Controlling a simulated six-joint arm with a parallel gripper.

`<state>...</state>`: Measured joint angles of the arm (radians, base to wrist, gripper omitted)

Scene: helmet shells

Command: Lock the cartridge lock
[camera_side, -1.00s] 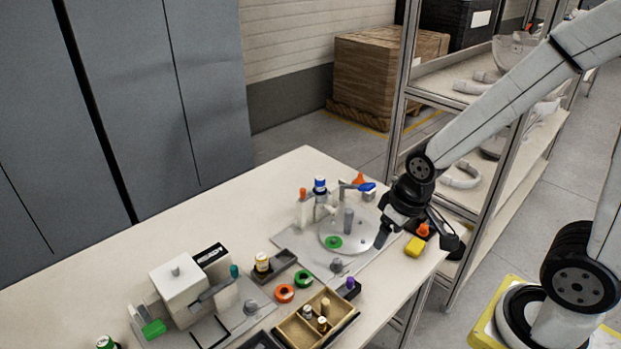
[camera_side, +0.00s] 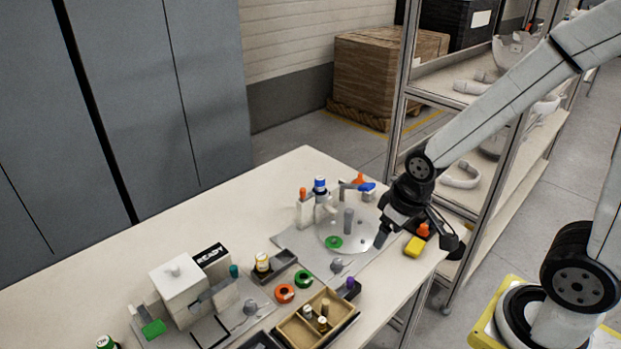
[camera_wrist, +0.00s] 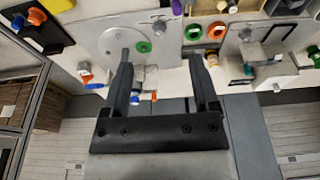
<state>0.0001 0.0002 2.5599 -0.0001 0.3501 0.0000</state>
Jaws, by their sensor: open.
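A lever with a blue handle (camera_side: 366,187) stands at the back of the round-plate fixture (camera_side: 300,238); I take it for the cartridge lock, but no label shows. It also shows in the wrist view (camera_wrist: 95,86), left of my fingers. A white cartridge with a blue cap (camera_side: 320,186) stands upright beside an orange-topped post (camera_side: 303,193) at the same fixture. My gripper (camera_side: 418,240) is open and empty, above the table's right end, to the right of the round plate. In the wrist view, the blue cap (camera_wrist: 135,97) shows between my gripper's fingers (camera_wrist: 161,62).
A yellow block (camera_side: 414,246) and an orange-topped item (camera_side: 423,230) lie under my gripper. A white box (camera_side: 181,286) with a READY sign (camera_side: 210,255) and green handle (camera_side: 153,329) stands left. A divided wooden tray (camera_side: 298,329) is in front. Shelving (camera_side: 405,75) stands behind.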

